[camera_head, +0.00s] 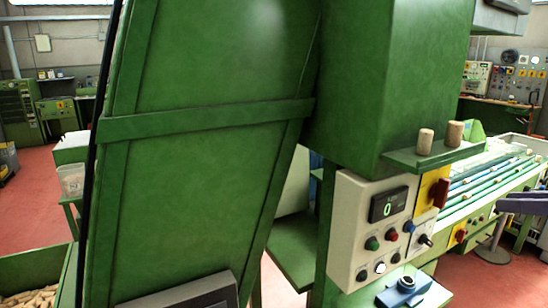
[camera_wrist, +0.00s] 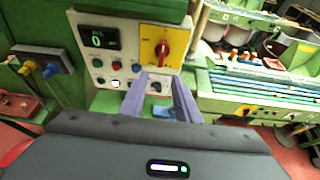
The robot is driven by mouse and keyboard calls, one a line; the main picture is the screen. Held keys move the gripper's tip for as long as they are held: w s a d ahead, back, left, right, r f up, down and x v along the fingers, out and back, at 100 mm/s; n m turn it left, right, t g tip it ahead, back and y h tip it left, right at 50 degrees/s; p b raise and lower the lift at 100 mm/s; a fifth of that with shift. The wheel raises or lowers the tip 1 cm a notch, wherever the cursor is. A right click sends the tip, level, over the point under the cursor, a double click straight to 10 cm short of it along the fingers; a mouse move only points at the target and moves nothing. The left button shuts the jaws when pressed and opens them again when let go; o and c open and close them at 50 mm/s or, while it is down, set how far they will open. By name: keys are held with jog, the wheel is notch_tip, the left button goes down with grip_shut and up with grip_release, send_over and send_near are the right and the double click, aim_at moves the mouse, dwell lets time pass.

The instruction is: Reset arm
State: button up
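In the wrist view my gripper (camera_wrist: 161,76) shows its two purple-grey fingers apart, with an empty gap between them. The fingers point toward a cream control panel (camera_wrist: 108,57) on the green machine. The panel carries a display reading 0, several round buttons and a red rotary switch on a yellow plate (camera_wrist: 162,46). Through the gap I see the lower part of the panel and a blue item on a green shelf below it. I cannot tell whether the fingertips touch anything. In the head view the same control panel (camera_head: 346,228) is at lower right.
Two cork stoppers (camera_head: 425,142) stand on a small green shelf (camera_head: 400,163). A large green sloped machine body (camera_head: 200,80) fills the left middle. A bin of corks (camera_head: 30,298) is at lower left. A green conveyor line lies at right. Red floor (camera_head: 35,200) is open at left.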

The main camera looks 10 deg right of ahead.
jog(key=w+a+f+n+g+h, duration=0.1)
jog(key=w+a+f+n+g, duration=0.15)
jog(key=a+f+n, duration=0.4)
jog(key=w+a+f+n+g, duration=0.2)
jog(key=a+f+n+g, duration=0.15)
jog(key=a+f, duration=0.6)
jog(key=s+a+f+n+h, duration=0.1)
jog(key=s+a+f+n, duration=0.2)
jog(key=a+n, duration=0.6)
jog(key=s+a+f+n+h, duration=0.2)
jog(key=s+a+f+n, duration=0.2)
jog(key=a+n, duration=0.6)
jog(key=shift+s+a+n+g+h, duration=0.2)
jog(key=shift+s+n+g+h, duration=0.15)
jog(key=shift+s+n, duration=0.95)
jog(key=shift+w, duration=0.2)
